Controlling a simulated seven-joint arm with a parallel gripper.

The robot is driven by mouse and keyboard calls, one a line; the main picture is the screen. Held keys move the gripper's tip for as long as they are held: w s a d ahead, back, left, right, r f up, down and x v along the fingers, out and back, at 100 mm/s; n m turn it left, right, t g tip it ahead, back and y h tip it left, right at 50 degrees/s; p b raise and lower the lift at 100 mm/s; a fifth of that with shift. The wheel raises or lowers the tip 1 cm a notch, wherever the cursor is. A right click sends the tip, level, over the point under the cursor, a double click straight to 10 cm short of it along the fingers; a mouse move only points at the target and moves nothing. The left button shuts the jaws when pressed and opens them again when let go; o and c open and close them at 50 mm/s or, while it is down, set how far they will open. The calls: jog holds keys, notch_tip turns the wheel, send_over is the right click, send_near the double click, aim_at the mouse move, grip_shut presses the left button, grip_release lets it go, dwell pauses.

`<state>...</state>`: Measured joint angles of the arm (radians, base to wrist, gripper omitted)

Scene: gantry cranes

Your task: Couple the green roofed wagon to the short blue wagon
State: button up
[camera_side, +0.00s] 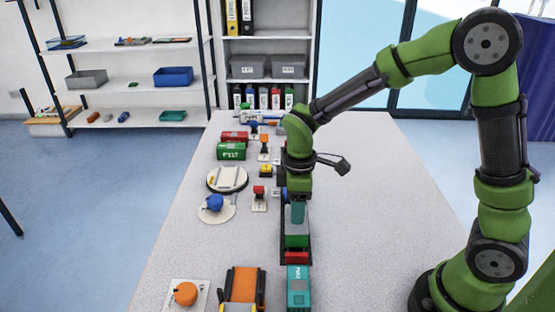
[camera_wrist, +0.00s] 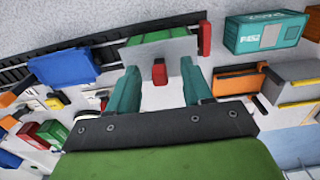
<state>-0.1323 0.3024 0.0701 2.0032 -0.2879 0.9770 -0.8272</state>
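The green wagon (camera_wrist: 150,53) shows a pale grey roof and a green side in the wrist view. In the side view the green wagon (camera_side: 296,241) stands on the dark track, under my gripper (camera_side: 296,214). The blue wagon (camera_wrist: 62,67) is on the track to its left in the wrist view, with a gap between them; in the side view my arm mostly hides it. My gripper (camera_wrist: 160,72) is open, its two teal fingers spread near the green wagon. I cannot tell whether they touch it. A small red block (camera_wrist: 158,73) shows between the fingers.
A red piece (camera_wrist: 204,38) is at the green wagon's right end. A teal container (camera_side: 299,287) and an orange crane (camera_side: 243,287) stand at the near edge. Red and green containers (camera_side: 231,151) and a round turntable (camera_side: 228,179) are left. The table's right side is clear.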

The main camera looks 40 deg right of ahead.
grip_shut()
jog(key=shift+w+d, duration=1.75)
jog(key=shift+w, duration=0.05)
grip_release()
jog(key=shift+s+r, duration=0.1)
jog(key=shift+r, duration=3.45)
jog(key=s+r+m+t, duration=0.2)
jog(key=s+r+m, duration=0.1)
jog(key=s+m, duration=0.1)
jog(key=s+r+m+t+y, duration=0.1)
jog(key=s+r+m+t, duration=0.1)
jog(key=s+m, duration=0.2)
jog(key=s+r+m+t+y, duration=0.1)
jog(key=s+r+m+t, duration=0.2)
jog(key=s+m, duration=0.2)
jog(key=shift+s+d+r, duration=0.1)
jog(key=shift+s+r, duration=0.1)
jog(key=shift+s, duration=0.55)
jog(key=shift+s+d+r, duration=0.1)
jog(key=shift+s+r, duration=0.05)
jog(key=shift+s, duration=0.55)
